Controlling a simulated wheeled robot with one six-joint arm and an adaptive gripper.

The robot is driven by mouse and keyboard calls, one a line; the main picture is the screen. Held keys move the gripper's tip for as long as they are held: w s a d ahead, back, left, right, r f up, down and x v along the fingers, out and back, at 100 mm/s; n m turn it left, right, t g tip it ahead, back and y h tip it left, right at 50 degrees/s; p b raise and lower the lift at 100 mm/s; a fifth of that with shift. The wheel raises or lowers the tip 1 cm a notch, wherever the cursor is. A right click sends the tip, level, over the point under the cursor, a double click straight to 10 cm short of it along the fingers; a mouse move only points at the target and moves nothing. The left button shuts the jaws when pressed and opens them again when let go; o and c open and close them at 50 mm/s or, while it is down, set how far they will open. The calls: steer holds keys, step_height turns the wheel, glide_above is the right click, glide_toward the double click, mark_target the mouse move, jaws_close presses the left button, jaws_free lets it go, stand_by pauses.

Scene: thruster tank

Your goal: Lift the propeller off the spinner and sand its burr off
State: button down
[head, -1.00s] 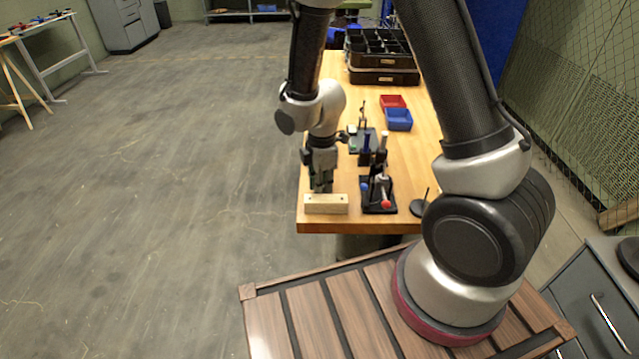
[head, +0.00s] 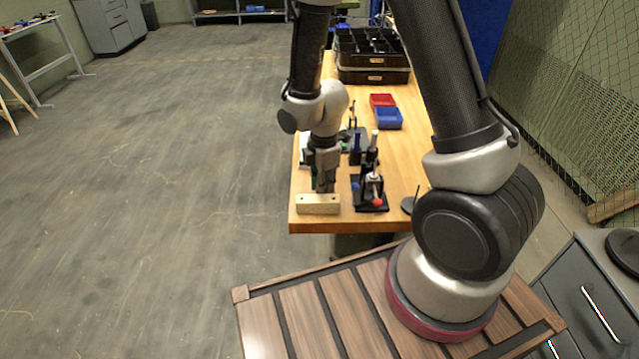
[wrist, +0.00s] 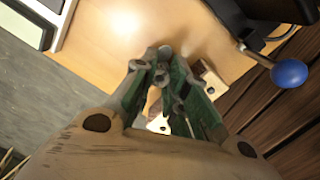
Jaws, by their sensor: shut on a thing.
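My gripper (wrist: 161,72) points down with its green-sided fingers drawn together on a small grey part, which I take to be the propeller (wrist: 161,76); the fingers hide most of it. In the head view my gripper (head: 325,188) is low over the near end of the wooden table, just behind a pale wooden block (head: 318,206). The block also shows beside the right finger in the wrist view (wrist: 211,78). I cannot make out the burr. I cannot tell which fixture is the spinner.
A black fixture with a red ball knob (head: 377,202) stands right of the block. A blue ball knob (wrist: 289,73) on a lever is at right in the wrist view. Blue (head: 389,118) and red (head: 382,101) bins and black trays (head: 372,76) stand farther back. The table's near edge is close.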

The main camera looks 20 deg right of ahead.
steer(key=shift+s+d, duration=0.1)
steer(key=shift+d, duration=0.25)
steer(key=shift+a, duration=0.1)
steer(key=shift+w+a, duration=0.2)
steer(key=shift+a, duration=0.4)
steer(key=shift+a, duration=0.1)
steer(key=shift+w+a, duration=0.15)
steer(key=shift+a, duration=0.4)
steer(key=shift+a, duration=0.1)
steer(key=shift+w+a, duration=0.25)
steer(key=shift+a, duration=0.25)
